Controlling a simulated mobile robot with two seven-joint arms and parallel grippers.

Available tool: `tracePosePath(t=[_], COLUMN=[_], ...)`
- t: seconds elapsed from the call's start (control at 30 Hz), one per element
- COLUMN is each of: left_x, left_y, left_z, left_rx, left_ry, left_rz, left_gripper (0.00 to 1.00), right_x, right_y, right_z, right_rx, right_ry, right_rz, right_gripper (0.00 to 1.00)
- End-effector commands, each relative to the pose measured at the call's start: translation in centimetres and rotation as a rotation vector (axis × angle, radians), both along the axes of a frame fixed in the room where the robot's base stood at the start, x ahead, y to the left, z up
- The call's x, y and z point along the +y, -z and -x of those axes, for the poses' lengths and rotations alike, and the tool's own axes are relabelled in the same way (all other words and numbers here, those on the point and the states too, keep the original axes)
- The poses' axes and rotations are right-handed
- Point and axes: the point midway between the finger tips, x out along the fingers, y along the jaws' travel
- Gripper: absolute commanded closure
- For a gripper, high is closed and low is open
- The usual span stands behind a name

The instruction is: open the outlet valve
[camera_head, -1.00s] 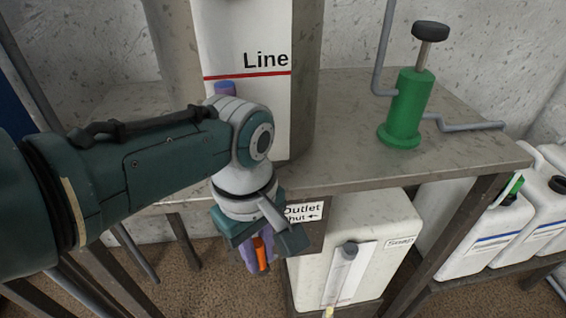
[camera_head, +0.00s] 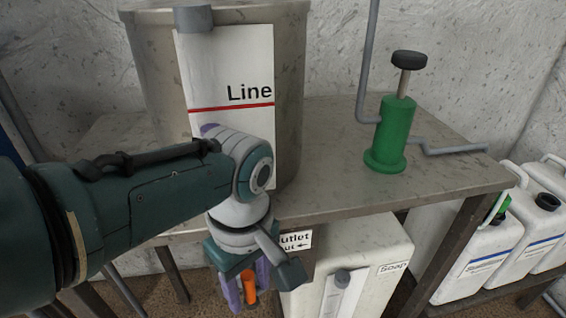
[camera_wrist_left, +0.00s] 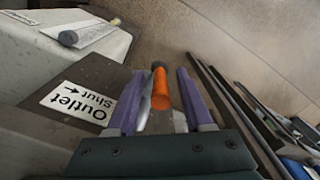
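The outlet valve's orange handle (camera_wrist_left: 161,90) shows in the left wrist view between the purple fingers of my left gripper (camera_wrist_left: 158,100). A grey metal part lies beside and below it. The fingers are apart, one on each side of the handle, with gaps visible. In the head view the left gripper (camera_head: 249,284) points down below the tabletop edge, with the orange handle (camera_head: 250,290) between its fingers. A label reading "Outlet Shut" with an arrow (camera_wrist_left: 78,103) is beside the gripper; in the head view it (camera_head: 296,241) is partly covered by the gripper. My right gripper is out of view.
A large tank with a "Line" sign (camera_head: 240,70) stands on the metal table (camera_head: 335,190). A green hand pump (camera_head: 392,135) with a pipe stands to its right. A soap container (camera_head: 385,250) is below the table; white jugs (camera_head: 490,255) stand at right.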

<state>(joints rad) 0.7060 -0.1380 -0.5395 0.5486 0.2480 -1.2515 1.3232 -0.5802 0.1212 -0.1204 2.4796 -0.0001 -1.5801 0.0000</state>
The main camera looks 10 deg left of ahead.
Motion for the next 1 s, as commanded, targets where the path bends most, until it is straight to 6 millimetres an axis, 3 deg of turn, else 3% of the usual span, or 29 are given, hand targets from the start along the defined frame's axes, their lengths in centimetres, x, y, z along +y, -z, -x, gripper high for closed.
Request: tracePosePath(t=[0.27, 0.5, 0.7, 1.0], left_x=[0.0, -0.1, -0.2, -0.1], left_y=[-0.9, -5.8, -8.9, -9.9], left_z=[-0.1, -0.1, -0.1, 0.0], left_rx=[-0.002, -0.003, -0.002, 0.001], left_ry=[0.0, -0.001, 0.0, -0.001], left_rz=[0.001, 0.002, 0.001, 0.0], left_gripper=[0.49, 0.49, 0.49, 0.49], right_x=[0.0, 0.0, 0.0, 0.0], right_y=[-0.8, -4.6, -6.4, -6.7], right_z=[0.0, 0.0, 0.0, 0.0], right_rx=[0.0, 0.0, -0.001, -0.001], right_ry=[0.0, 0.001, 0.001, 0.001], right_rz=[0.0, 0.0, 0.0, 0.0], right_gripper=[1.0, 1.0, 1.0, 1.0])
